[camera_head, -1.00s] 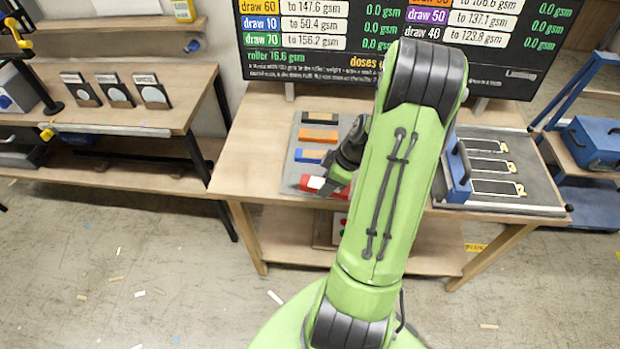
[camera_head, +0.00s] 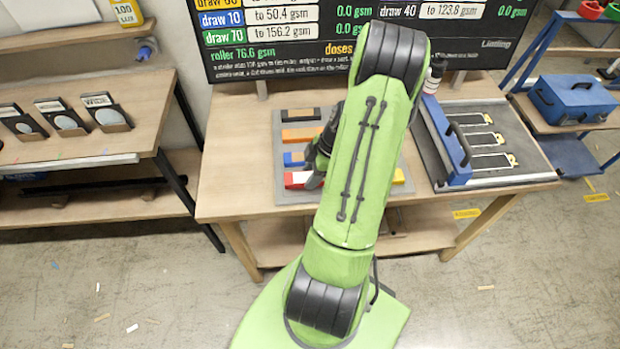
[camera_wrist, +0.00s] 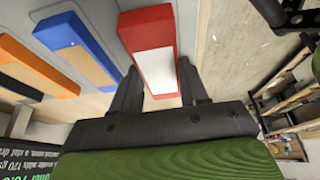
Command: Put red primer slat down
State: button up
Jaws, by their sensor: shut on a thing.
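The red primer slat (camera_wrist: 147,27), red with a pale panel on its face, is between the fingers of my gripper (camera_wrist: 158,82) in the wrist view. My gripper is shut on it. In the head view the red slat (camera_head: 292,184) shows at the front of the grey slat board (camera_head: 288,198), beside my dark gripper (camera_head: 318,165). My arm hides part of the slat and board. I cannot tell whether the slat touches the board.
A blue slat (camera_head: 293,159), an orange slat (camera_head: 297,136) and a black slat (camera_head: 300,115) lie behind on the board. To the right stands a grey tray (camera_head: 510,178) with a blue handled bar (camera_head: 446,140). A dark display board (camera_head: 280,60) stands at the back.

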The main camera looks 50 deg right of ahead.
jog(key=shift+f, duration=1.3)
jog(key=o, duration=1.1)
jog(key=shift+o, duration=0.2)
